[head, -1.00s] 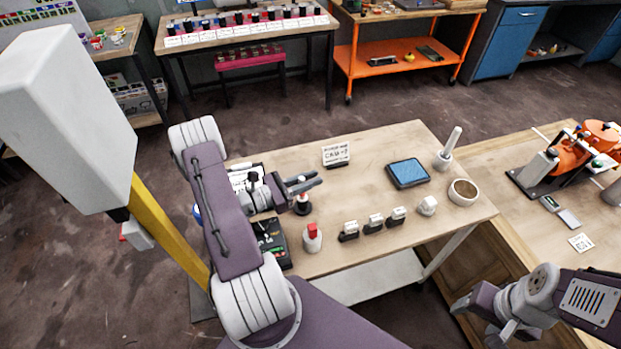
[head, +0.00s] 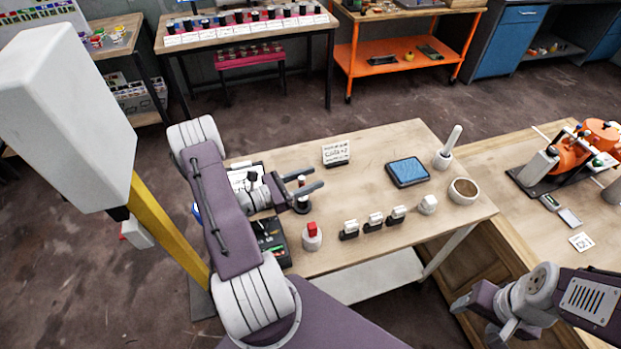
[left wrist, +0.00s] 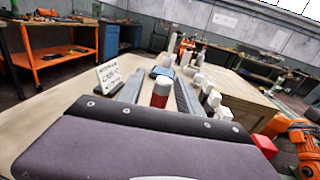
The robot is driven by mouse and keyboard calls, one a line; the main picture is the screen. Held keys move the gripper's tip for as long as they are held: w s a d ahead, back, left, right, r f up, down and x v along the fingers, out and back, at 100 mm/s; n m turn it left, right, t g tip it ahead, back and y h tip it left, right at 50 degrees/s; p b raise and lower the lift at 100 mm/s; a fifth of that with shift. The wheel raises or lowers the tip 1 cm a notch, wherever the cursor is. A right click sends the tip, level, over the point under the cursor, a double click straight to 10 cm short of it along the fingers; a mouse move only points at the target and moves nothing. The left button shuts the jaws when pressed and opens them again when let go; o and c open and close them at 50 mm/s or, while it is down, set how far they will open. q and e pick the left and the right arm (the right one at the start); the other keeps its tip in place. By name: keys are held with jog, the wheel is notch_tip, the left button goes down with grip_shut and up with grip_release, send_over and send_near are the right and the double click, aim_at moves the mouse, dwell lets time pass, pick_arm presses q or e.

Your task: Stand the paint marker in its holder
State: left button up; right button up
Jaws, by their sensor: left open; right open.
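My left gripper (head: 317,178) is open, one finger on each side of the marker. My right gripper (head: 481,321) is open and empty at the lower right, away from the table objects.
A red-topped white bottle (head: 312,236) stands just in front of the holder. Several small white-topped blocks (head: 374,221) line the front edge. The middle of the table is clear.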

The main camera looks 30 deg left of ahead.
pick_arm(q)
jog(key=b+v, duration=0.1)
jog(key=v, duration=0.8)
jog(key=shift+r, duration=0.1)
